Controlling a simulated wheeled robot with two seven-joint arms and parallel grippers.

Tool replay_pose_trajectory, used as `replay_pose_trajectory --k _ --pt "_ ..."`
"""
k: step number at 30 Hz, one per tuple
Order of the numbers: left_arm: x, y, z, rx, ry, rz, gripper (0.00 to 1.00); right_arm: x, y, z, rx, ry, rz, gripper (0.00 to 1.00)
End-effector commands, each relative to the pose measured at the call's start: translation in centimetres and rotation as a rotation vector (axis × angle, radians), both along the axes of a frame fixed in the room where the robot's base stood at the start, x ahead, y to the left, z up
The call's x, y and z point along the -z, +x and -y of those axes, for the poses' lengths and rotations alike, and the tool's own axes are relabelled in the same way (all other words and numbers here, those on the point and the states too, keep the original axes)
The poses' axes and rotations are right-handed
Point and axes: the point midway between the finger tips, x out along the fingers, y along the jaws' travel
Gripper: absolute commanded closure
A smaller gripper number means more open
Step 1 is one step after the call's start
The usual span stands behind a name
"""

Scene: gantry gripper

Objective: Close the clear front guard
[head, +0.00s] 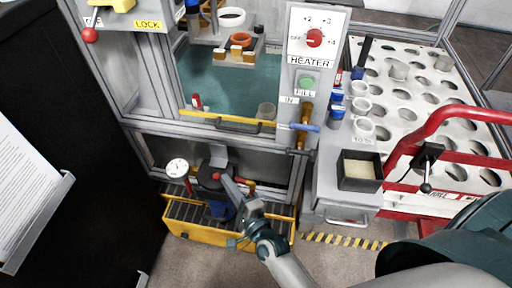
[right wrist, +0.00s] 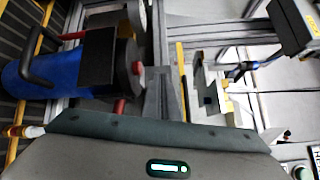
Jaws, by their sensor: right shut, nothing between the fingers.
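A yellow-edged bar (head: 185,112) with a dark handle (head: 238,125) runs across the front of the framed machine. The clear pane is hard to make out, and I cannot tell how far the guard is open. A teal floor (head: 205,80) shows behind the bar. My right gripper (head: 228,185) is shut and empty. It is below the bar, in front of the pump-like unit with a black top and blue cylinder. In the right wrist view the blue cylinder (right wrist: 45,68) is at left and the gripper fingers (right wrist: 165,98) are near the middle. My left gripper is out of view.
A yellow-edged grated tray (head: 185,230) and a gauge (head: 178,168) are low on the machine. The heater panel (head: 314,42), a holed white rack (head: 405,65), a black box (head: 360,170) and a red tubular frame (head: 430,125) stand to the right. The floor in front is mostly clear.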

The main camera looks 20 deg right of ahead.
Motion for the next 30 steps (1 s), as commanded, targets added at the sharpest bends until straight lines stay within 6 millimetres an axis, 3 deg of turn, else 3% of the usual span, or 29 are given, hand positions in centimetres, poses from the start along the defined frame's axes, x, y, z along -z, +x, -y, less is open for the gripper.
replay_pose_trajectory --k 3,8,15,21,30 --pt "0.0 -0.4 -0.1 0.000 0.002 -0.010 0.24 -1.3 1.4 1.1 0.097 0.230 0.071 1.00" --pt "0.6 -0.5 0.0 0.000 0.001 -0.018 0.24 -1.8 2.4 3.6 0.244 0.537 0.180 1.00" --pt "1.6 -0.6 0.1 0.002 0.000 -0.026 0.24 -1.1 1.9 7.5 0.439 0.920 0.366 1.00" --pt "1.9 -0.7 0.2 0.002 -0.001 -0.029 0.24 -0.5 1.1 8.9 0.510 1.050 0.451 1.00" --pt "1.9 -0.7 0.2 0.002 -0.001 -0.029 0.24 -0.5 1.0 9.1 0.517 1.064 0.462 1.00"
